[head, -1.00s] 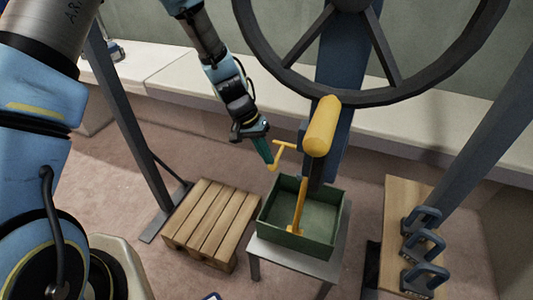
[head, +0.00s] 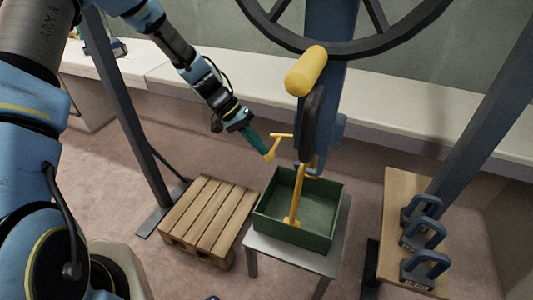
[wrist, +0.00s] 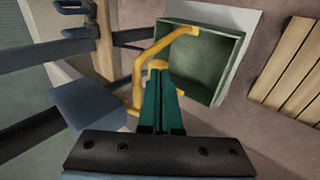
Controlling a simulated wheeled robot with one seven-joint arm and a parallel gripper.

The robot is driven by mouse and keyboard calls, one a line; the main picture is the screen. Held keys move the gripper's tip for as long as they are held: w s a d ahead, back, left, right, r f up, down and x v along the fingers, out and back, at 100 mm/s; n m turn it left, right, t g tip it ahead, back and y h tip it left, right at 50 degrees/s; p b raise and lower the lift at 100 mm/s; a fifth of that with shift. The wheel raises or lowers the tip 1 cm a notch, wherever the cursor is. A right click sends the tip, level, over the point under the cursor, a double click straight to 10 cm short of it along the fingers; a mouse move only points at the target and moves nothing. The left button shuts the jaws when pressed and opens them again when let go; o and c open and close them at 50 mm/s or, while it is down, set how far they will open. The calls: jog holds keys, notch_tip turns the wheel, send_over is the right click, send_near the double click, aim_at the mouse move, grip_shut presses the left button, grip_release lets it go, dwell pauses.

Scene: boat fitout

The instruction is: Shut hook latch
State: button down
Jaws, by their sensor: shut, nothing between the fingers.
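A yellow bent bar, which looks like the hook latch (head: 297,195), hangs below the dark blue post (head: 330,90), its lower end in front of or over the green box (head: 320,215). A short yellow crosspiece (head: 282,135) shows left of its top. My gripper (head: 266,153) has teal fingers, shut together, with their tips at the yellow piece below this crosspiece. In the wrist view the bent bar (wrist: 140,68) passes left of and beyond the fingertips (wrist: 158,72). A yellow knob (wrist: 158,64) shows right at the tips. I cannot tell whether they touch it.
The green box stands on a small grey table (head: 295,257). A wooden pallet (head: 210,215) lies to its left. A wooden bench (head: 400,210) with several dark clamps (head: 422,235) is at right. A big dark wheel (head: 380,45) and a yellow handle (head: 305,70) are above.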

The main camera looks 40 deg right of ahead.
jog(key=s+d+f+g+h+b, duration=0.2)
jog(key=f+g+h+b, duration=0.7)
jog(key=b, duration=1.1)
jog(key=shift+s+d+f+n+g, duration=0.35)
jog(key=shift+s+f+g, duration=0.2)
jog(key=shift+s+g, duration=0.95)
jog(key=shift+w+d+g, duration=0.1)
jog(key=shift+w+g, duration=0.15)
jog(key=shift+g, duration=0.05)
jog(key=b+v, duration=0.2)
jog(key=v, duration=1.2)
jog(key=shift+r+b, duration=0.3)
jog(key=shift+b, duration=0.05)
jog(key=shift+w, duration=0.1)
